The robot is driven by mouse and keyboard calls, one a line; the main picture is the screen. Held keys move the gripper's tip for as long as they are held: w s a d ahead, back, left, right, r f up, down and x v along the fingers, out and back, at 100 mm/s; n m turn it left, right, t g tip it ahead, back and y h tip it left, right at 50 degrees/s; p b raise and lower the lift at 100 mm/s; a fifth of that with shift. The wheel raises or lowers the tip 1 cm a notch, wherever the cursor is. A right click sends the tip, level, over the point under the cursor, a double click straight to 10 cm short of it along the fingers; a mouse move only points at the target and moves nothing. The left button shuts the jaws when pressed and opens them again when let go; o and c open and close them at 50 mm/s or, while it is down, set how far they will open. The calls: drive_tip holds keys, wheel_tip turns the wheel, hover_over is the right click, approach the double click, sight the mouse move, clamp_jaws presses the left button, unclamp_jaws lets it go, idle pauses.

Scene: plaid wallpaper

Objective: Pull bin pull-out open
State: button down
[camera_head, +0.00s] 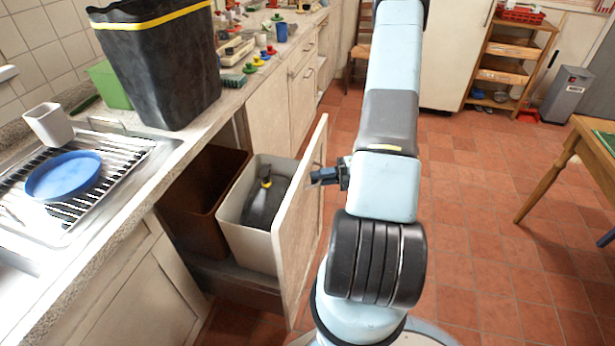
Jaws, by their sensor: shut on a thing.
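The bin pull-out stands out from under the counter, with its pale wooden front panel (300,232) well clear of the cabinet face. Behind the panel sit a white bin (240,235) with a dark object with a yellow part in it, and a brown bin (190,205) closer to the cabinet. My gripper (318,177) is at the outer face of the panel, near its upper part, shut on the pull-out's handle. The handle itself is mostly hidden by my fingers and the panel edge.
A tall black bin with a yellow band (160,75) stands on the counter above the pull-out. A sink drainer with a blue plate (64,176) is at left. Open tiled floor (480,200) lies to the right, with a wooden table (570,150) at the far right.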

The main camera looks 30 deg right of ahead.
drive_tip(key=shift+s+d+f, duration=0.15)
drive_tip(key=shift+s+f, duration=0.05)
drive_tip(key=c, duration=1.2)
unclamp_jaws()
drive_tip(key=shift+r, duration=0.1)
drive_tip(key=v, duration=1.3)
drive_tip(key=shift+d, duration=0.4)
drive_tip(key=shift+r, duration=0.1)
